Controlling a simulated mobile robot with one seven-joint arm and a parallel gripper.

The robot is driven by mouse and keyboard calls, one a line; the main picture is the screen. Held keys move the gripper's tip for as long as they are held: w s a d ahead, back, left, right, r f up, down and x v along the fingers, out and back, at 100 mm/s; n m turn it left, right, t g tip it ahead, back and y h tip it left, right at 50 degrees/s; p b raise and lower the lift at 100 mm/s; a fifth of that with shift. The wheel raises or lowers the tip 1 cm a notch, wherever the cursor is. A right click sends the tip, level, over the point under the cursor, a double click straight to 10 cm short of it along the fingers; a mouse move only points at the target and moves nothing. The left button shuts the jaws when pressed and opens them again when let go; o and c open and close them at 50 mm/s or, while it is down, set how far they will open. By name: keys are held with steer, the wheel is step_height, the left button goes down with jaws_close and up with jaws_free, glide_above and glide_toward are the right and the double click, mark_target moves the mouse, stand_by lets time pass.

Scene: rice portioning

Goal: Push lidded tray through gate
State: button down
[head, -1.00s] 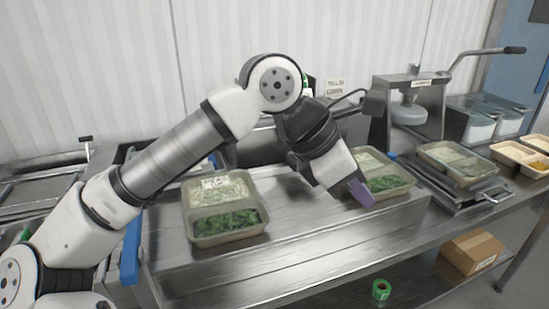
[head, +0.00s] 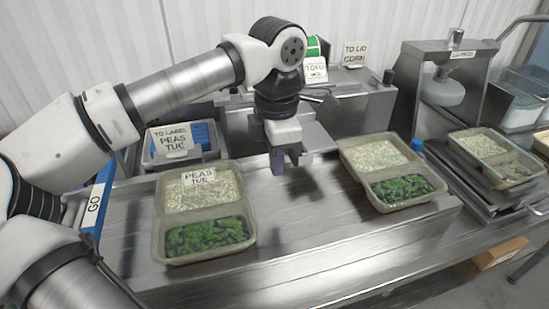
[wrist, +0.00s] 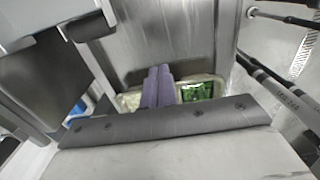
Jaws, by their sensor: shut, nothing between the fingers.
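The left tray (head: 160,225) holds rice and green peas in two compartments and carries a "PEAS TUE" label. The right tray (head: 352,167) holds rice and peas, with no label seen. Both rest on the steel bench; I cannot tell whether clear lids cover them. My gripper (head: 278,165) is shut and empty, pointing down between the trays and apart from both. In the wrist view its purple fingers (wrist: 158,88) are together, hiding part of a tray (wrist: 218,80); I cannot tell which. A blue "GO" panel (head: 95,207) stands at left. I cannot make out a gate.
A "TO LABEL PEAS TUE" bin (head: 150,160) stands behind the left tray. A lever press (head: 447,62) and another filled tray (head: 462,142) are at right. The front of the bench is clear.

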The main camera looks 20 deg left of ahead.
step_height(320, 180, down, 6)
steer(key=b, duration=0.3)
steer(key=shift+w+f, duration=0.1)
steer(key=shift+f, duration=0.1)
steer(key=s+a, duration=0.1)
steer(key=a+p, duration=0.1)
steer(key=shift+s+a+r, duration=0.2)
steer(key=shift+s+a, duration=0.1)
steer(key=shift+s, duration=0.05)
steer(key=shift+s+a, duration=0.25)
steer(key=shift+a, duration=0.1)
steer(key=shift+f, duration=0.1)
